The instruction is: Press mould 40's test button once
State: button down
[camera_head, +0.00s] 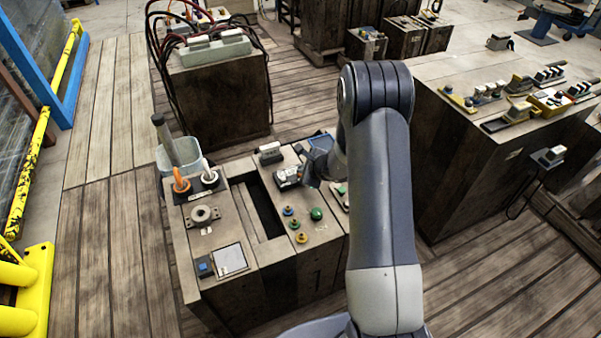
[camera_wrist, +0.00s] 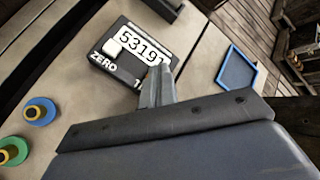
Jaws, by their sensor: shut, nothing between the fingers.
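A wooden-sided block (camera_head: 310,275) with a grey top stands before me; I can read no number 40 on it. On its top a dark counter box (camera_head: 288,177) sits beside my gripper (camera_head: 308,172). In the wrist view the counter box (camera_wrist: 118,75) shows 53191, a small white button (camera_wrist: 112,46) and the word ZERO. My gripper (camera_wrist: 158,85) is shut and empty, and its fingers overlap the counter's lower right edge in that view, hiding part of a label. I cannot tell whether they touch it. A green button (camera_head: 316,214) is on the same top.
Blue and yellow knobs (camera_head: 301,238) sit near a long dark slot (camera_head: 262,208). A blue-rimmed tray (camera_wrist: 237,70) lies right of the counter. Orange (camera_head: 182,182) and white handles and a clear tub (camera_head: 170,160) stand at the left. Another fitted block (camera_head: 470,180) is at the right.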

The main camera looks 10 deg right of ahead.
jog(key=shift+r+p, duration=0.35)
jog(key=shift+r, duration=0.45)
notch_tip(320, 180, up, 5)
jog(key=p, duration=0.3)
jog(key=shift+f, duration=0.15)
dwell(0.5)
jog(key=shift+f+b, duration=0.4)
jog(key=shift+f, duration=0.15)
jog(key=shift+f+b, duration=0.35)
jog(key=shift+f, duration=0.15)
jog(key=shift+r+p, duration=0.45)
jog(key=shift+p, duration=1.3)
